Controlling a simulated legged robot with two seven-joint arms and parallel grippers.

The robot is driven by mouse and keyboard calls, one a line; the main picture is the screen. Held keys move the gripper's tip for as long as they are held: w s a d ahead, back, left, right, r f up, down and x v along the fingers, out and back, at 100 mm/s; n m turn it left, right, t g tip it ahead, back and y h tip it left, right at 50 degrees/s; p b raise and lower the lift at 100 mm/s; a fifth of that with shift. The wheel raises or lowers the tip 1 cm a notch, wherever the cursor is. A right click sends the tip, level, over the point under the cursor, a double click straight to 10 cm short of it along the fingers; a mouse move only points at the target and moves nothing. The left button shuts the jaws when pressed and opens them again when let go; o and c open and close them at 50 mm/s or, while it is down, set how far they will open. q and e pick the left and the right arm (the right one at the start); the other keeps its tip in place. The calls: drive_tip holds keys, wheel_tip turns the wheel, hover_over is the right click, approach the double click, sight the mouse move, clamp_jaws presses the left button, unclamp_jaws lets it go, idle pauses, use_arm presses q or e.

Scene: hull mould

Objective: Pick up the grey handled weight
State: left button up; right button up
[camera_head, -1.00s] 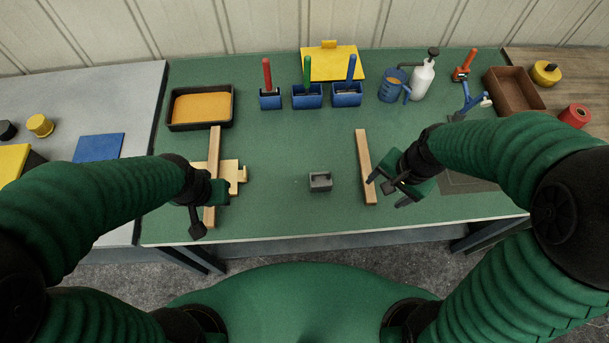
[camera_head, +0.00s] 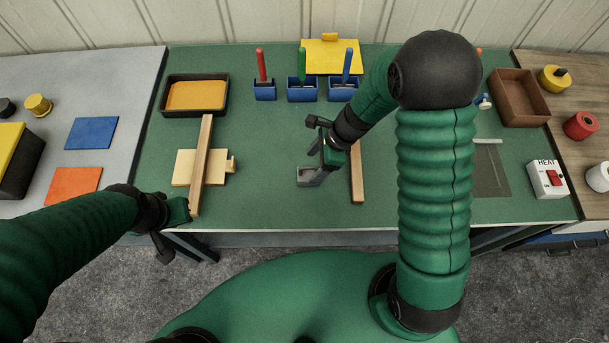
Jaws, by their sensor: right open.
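The grey handled weight (camera_head: 304,175) sits on the green table top, left of a wooden bar (camera_head: 357,172). My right gripper (camera_head: 318,155) is open and right over the weight, with its fingers pointing left and down. A dark finger partly covers the weight's right side and handle. I cannot tell whether a finger touches it. My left gripper (camera_head: 172,232) is at the table's front edge, by the near end of another wooden bar (camera_head: 201,165), well away from the weight. Its jaw opening does not show clearly.
A pale wooden block (camera_head: 184,167) lies under the left bar. Blue holders (camera_head: 302,91) with coloured handles, an orange-filled tray (camera_head: 224,101) and a yellow board (camera_head: 337,57) stand at the back. The table is clear between the left bar and the weight.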

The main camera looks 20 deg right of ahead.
sight(309, 173)
drive_tip(key=shift+d+f, duration=0.2)
drive_tip(key=shift+f, duration=0.75)
drive_tip(key=x, duration=0.4)
drive_tip(key=shift+s+f, duration=0.1)
drive_tip(key=shift+s, duration=0.05)
drive_tip(key=shift+a+f, duration=0.15)
drive_tip(key=shift+a, duration=0.45)
drive_tip(key=c, duration=0.5)
drive_tip(key=shift+d, duration=0.4)
drive_tip(key=c, duration=0.7)
drive_tip(key=shift+c, duration=1.1)
use_arm(q)
drive_tip(key=shift+d, duration=0.5)
use_arm(e)
drive_tip(key=shift+a, duration=0.15)
clamp_jaws()
